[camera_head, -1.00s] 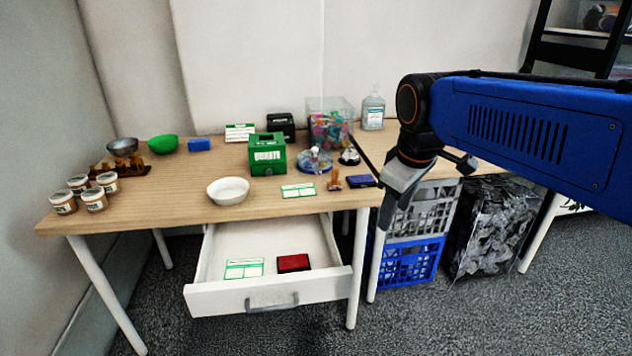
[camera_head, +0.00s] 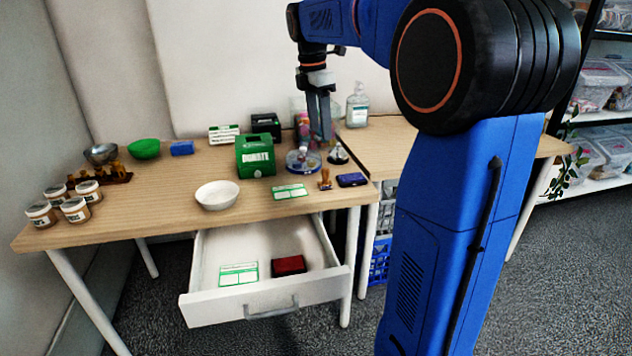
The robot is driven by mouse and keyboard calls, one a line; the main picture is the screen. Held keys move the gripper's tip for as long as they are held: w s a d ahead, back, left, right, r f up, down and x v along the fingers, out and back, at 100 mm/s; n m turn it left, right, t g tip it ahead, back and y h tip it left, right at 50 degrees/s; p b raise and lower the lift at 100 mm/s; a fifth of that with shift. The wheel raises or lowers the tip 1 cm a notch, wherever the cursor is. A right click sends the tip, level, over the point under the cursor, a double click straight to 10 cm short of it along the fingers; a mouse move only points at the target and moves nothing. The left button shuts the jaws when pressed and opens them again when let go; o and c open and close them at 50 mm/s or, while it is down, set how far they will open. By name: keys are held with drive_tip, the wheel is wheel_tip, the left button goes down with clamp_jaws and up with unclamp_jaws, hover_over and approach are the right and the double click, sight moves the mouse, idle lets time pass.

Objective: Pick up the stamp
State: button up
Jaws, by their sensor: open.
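A small stamp with a wooden handle (camera_head: 325,180) stands upright near the front right of the wooden table, just left of a dark blue ink pad (camera_head: 352,180). My gripper (camera_head: 320,139) hangs with its fingers pointing down, above and behind the stamp in the picture. It is open and empty, apart from the stamp, and partly covers the clear bin of colourful items behind it. Several more wooden-handled pieces stand on a dark rack (camera_head: 100,180) at the left.
A green donation box (camera_head: 255,156), a round blue-based holder (camera_head: 297,168), a silver bell (camera_head: 338,156) and a green-edged card (camera_head: 290,192) lie around the stamp. A white bowl (camera_head: 217,195) is left. The open drawer (camera_head: 230,303) juts out in front, holding a card and red pad.

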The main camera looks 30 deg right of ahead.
sight(325, 169)
drive_tip(key=f, duration=0.4)
drive_tip(key=d+f, duration=0.1)
drive_tip(key=f, duration=0.6)
drive_tip(key=shift+d+f, duration=0.2)
drive_tip(key=shift+f, duration=0.2)
drive_tip(key=shift+d+f, duration=0.2)
drive_tip(key=shift+f, duration=1.15)
drive_tip(key=shift+d+f, duration=0.2)
drive_tip(key=shift+f, duration=1.1)
drive_tip(key=c, duration=1.2)
